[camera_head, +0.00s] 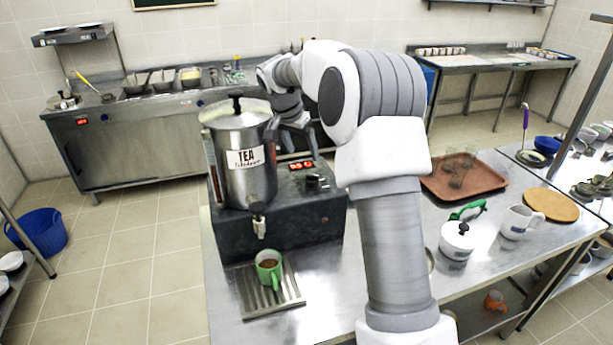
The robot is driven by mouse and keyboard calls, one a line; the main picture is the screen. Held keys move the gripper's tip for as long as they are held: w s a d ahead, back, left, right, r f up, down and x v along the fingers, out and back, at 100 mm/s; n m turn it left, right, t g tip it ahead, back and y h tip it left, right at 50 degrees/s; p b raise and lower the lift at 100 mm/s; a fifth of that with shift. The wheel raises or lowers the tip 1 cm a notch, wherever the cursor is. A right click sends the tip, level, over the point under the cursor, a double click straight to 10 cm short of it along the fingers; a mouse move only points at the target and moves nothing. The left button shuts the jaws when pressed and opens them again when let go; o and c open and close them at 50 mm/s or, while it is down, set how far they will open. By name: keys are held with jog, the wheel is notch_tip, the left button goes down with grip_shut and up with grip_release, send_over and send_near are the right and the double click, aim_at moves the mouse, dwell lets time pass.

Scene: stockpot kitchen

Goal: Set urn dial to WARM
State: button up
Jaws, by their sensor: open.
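The tea urn (246,165) is a steel pot with a black-knobbed lid and a "TEA" label, set on a dark base box (277,225). A small black dial (316,182) sits on the base's top at its right side, beside a red lit display (300,165). The dial's markings are too small to read. My gripper (314,152) is open and empty, pointing down behind and above the display, apart from the dial. Part of my gripper is hidden behind the urn and my arm.
A green mug (269,267) with brown contents stands on the drip tray (250,296) under the urn's tap. To the right are a brown tray (466,190) with glasses, a white lidded pot (457,242), a white mug (518,222) and a round board (551,204).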

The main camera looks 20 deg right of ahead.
aim_at(311, 176)
jog(key=p+x, duration=0.1)
jog(key=x, duration=1.2)
jog(key=shift+w, duration=0.2)
grip_shut()
